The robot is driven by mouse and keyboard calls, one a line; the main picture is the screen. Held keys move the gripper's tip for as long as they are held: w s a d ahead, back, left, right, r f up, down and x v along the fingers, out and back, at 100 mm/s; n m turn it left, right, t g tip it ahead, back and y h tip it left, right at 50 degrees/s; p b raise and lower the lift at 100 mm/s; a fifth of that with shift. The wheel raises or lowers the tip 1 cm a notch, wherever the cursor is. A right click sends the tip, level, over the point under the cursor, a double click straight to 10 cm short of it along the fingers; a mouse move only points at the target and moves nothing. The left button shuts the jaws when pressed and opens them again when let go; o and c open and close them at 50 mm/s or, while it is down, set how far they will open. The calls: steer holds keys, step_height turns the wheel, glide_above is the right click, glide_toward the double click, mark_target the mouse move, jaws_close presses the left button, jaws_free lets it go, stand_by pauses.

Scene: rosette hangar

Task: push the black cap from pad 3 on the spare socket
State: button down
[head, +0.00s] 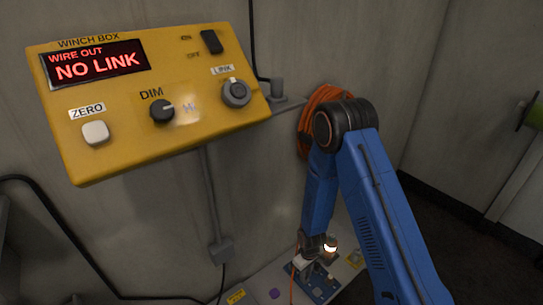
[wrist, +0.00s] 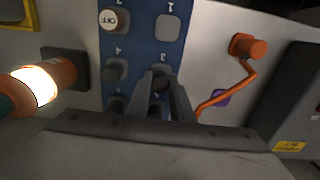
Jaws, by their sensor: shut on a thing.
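My gripper (wrist: 161,78) is shut on the dark cap (wrist: 161,71) at pad 3 of the blue board (wrist: 140,42). The fingers stand on both sides of the cap and hide much of it; I cannot tell whether it is still seated. In the head view the blue board (head: 310,284) lies low, beneath my arm's end. I cannot make out for sure which fitting is the spare socket. The yellow winch box has a grey round fitting (head: 236,92) marked LINK.
In the wrist view, pad 1 (wrist: 168,27) shows a pale square and pad 2 holds a white OFF cap (wrist: 114,19). A glowing lamp (wrist: 35,84) stands left and an orange plug (wrist: 248,46) with cable right. The winch box (head: 140,150) reads NO LINK.

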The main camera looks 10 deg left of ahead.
steer(key=shift+r, duration=2.55)
steer(key=s+a+r+n, duration=0.3)
steer(key=s+a+r, duration=0.1)
steer(key=s+a, duration=0.65)
steer(key=s+a+r+n, duration=0.2)
steer(key=s+a+r, duration=0.1)
steer(key=s+a, duration=0.75)
steer(key=s+a+r+n, duration=0.1)
steer(key=s+a, duration=0.4)
steer(key=s, duration=0.5)
steer(key=shift+w+d+f, duration=0.1)
steer(key=shift+w+f, duration=0.05)
steer(key=shift+f, duration=1.15)
steer(key=shift+w+d+f, duration=0.1)
steer(key=shift+f, duration=1.15)
steer(key=shift+f, duration=0.5)
